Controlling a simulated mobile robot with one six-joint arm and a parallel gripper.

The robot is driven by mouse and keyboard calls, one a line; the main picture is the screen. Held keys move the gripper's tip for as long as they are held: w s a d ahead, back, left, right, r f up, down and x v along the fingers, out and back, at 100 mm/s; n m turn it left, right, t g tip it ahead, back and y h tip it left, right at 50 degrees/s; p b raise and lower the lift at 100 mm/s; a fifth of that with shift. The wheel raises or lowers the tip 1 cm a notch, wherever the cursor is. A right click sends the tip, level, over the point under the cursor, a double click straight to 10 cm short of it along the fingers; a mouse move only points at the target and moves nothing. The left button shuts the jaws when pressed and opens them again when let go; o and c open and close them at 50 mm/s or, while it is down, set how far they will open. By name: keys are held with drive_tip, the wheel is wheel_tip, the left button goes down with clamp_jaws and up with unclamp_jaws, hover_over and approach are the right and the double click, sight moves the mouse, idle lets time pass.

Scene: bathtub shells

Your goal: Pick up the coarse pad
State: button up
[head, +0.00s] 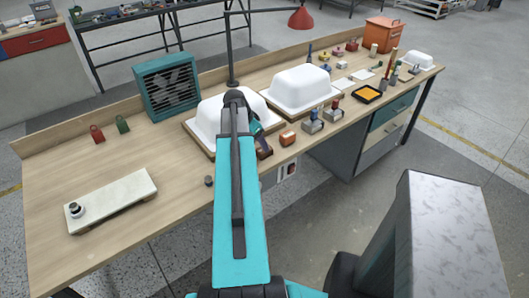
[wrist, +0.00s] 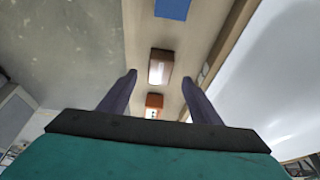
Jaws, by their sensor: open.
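A brown block (wrist: 160,67) lies on the bench top and shows between my fingertips in the wrist view. I cannot tell by sight which block is the coarse pad. My gripper (wrist: 160,77) is open, with nothing between its fingers. In the head view it is beside the near white tub shell, left of the orange block, and my arm partly hides it. I cannot tell its height above the brown block.
White tub shells stand close by on the wooden bench (head: 42,178), one (head: 212,112) partly behind my arm and another (head: 300,88). A blue flat piece (wrist: 173,8) is at the wrist view's top. Bottles (head: 312,123) stand right of the orange block.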

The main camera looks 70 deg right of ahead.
sight(260, 153)
drive_tip(key=shift+p+x, duration=0.95)
drive_tip(key=shift+x, duration=0.5)
drive_tip(key=shift+p+x, duration=0.3)
drive_tip(key=shift+x, duration=0.85)
drive_tip(key=shift+d, duration=0.15)
drive_tip(key=shift+c, duration=0.2)
drive_tip(key=shift+s, duration=0.1)
drive_tip(key=c, duration=1.1)
